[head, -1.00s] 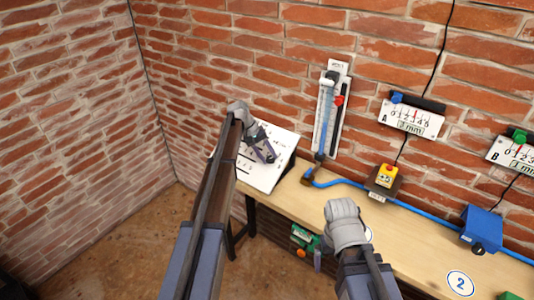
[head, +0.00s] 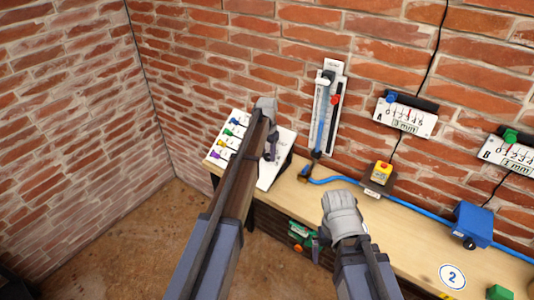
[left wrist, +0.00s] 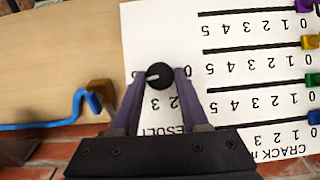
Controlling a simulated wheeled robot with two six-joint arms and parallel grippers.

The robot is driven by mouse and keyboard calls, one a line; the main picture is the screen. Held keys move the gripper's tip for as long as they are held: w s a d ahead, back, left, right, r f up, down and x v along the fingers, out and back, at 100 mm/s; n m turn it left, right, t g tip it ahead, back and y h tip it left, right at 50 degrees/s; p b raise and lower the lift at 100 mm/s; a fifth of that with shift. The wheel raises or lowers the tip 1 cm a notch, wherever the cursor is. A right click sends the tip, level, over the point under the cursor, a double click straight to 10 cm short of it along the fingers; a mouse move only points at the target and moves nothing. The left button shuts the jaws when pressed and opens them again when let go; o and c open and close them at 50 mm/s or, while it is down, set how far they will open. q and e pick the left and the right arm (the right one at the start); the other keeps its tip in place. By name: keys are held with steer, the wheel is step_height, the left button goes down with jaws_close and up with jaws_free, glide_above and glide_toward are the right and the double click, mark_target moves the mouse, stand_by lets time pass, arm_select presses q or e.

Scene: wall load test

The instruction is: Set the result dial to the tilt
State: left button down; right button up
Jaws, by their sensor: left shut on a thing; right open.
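The result dial (left wrist: 158,76) is a small black round knob with a white pointer mark, on a white board marked RESULT (left wrist: 190,30). Its pointer is toward the left in the left wrist view. My left gripper (left wrist: 159,78) is shut on the dial, one finger on each side. In the head view my left gripper (head: 271,148) is over the right part of the board (head: 270,175), and my arm hides the dial. A tall wall gauge (head: 327,105) with a blue tube and red marker hangs behind. My right gripper (head: 319,248) is open and empty at the table's front edge.
Several coloured sliders (head: 229,132) run along the board's left side. A blue hose (head: 420,208) crosses the table (head: 400,235) to a blue box (head: 474,224). A yellow-topped device (head: 381,173) stands near the wall. Crack gauges A (head: 405,118) and B (head: 512,153) hang on the wall.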

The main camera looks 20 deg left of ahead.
arm_select(q)
steer(key=shift+s+d+m+t+y, duration=0.15)
steer(key=shift+m+y, duration=0.25)
steer(key=shift+m, duration=0.3)
steer(key=shift+s+d+m+t+y, duration=0.15)
steer(key=shift+m+y, duration=0.25)
steer(key=shift+m, duration=0.3)
steer(key=shift+w+a, duration=0.1)
steer(key=shift+w, duration=0.05)
steer(key=shift+c, duration=2.1)
jaws_free()
step_height(320, 180, up, 8)
steer(key=s+d+p, duration=0.1)
steer(key=p, duration=0.6)
steer(key=shift+f, duration=0.15)
steer(key=shift+f, duration=0.15)
